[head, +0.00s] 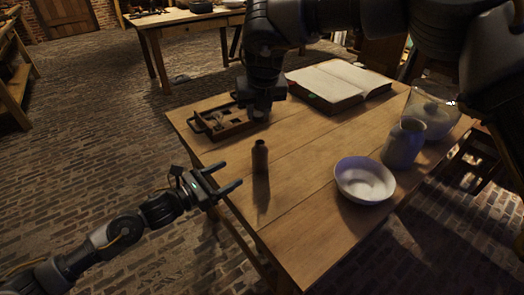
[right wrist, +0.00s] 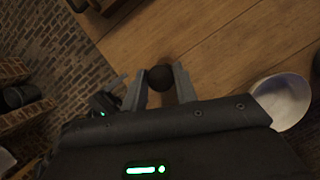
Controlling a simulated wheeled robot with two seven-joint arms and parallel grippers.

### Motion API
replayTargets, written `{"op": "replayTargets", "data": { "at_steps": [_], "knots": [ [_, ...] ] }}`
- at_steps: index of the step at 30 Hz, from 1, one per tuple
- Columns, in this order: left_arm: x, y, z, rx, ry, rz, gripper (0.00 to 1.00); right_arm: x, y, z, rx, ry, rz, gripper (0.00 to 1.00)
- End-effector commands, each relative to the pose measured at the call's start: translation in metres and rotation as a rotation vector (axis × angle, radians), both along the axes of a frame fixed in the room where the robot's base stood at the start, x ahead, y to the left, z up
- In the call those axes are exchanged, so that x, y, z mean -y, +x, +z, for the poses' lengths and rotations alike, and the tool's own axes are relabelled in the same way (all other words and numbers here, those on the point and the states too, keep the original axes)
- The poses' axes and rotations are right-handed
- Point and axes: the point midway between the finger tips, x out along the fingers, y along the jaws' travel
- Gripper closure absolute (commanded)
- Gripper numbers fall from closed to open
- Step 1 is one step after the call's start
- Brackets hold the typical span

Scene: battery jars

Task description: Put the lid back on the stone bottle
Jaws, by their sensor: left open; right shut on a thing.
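The stone bottle (head: 260,157) is small, brown and upright on the table, with a narrow neck. My right gripper (head: 260,117) comes down from above, behind the bottle in the head view. In the right wrist view its fingers (right wrist: 160,82) are shut on a dark round thing, which looks like the lid (right wrist: 160,76). In the head view the lid cannot be made out. My left gripper (head: 232,175) is open and empty at the table's near left edge, left of the bottle and apart from it. It also shows in the right wrist view (right wrist: 105,101).
The wooden table (head: 300,225) also holds a white bowl (head: 364,183), a grey jug (head: 403,144) and a clear glass vessel (head: 430,112) at the right. An open book (head: 342,82) and a small wooden tray (head: 213,133) lie at the back. The table around the bottle is clear.

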Motion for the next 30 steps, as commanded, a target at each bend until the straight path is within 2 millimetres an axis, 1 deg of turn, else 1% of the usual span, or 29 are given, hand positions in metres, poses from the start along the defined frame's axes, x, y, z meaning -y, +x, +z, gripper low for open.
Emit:
{"op": "replayTargets", "data": {
  "at_steps": [7, 14, 17, 24, 30],
  "knots": [
    [0.01, 0.002, 0.0, 0.001, -0.001, -0.016, 0.31, 0.01, 0.0, 0.0, -0.001, 0.0, -0.014, 0.92],
    [0.017, 0.007, 0.0, 0.0, -0.001, -0.018, 0.31, 0.011, 0.0, 0.0, -0.001, 0.0, -0.016, 0.92],
    [0.026, 0.015, 0.001, 0.0, -0.004, -0.017, 0.31, 0.01, 0.0, 0.0, -0.001, 0.0, -0.015, 0.92],
    [0.061, 0.041, 0.001, 0.0, -0.001, -0.015, 0.31, 0.009, 0.0, 0.0, -0.001, 0.0, -0.014, 0.92],
    [0.085, 0.061, 0.0, -0.002, -0.003, -0.014, 0.31, 0.009, 0.0, 0.0, -0.001, 0.0, -0.013, 0.92]
  ]
}}
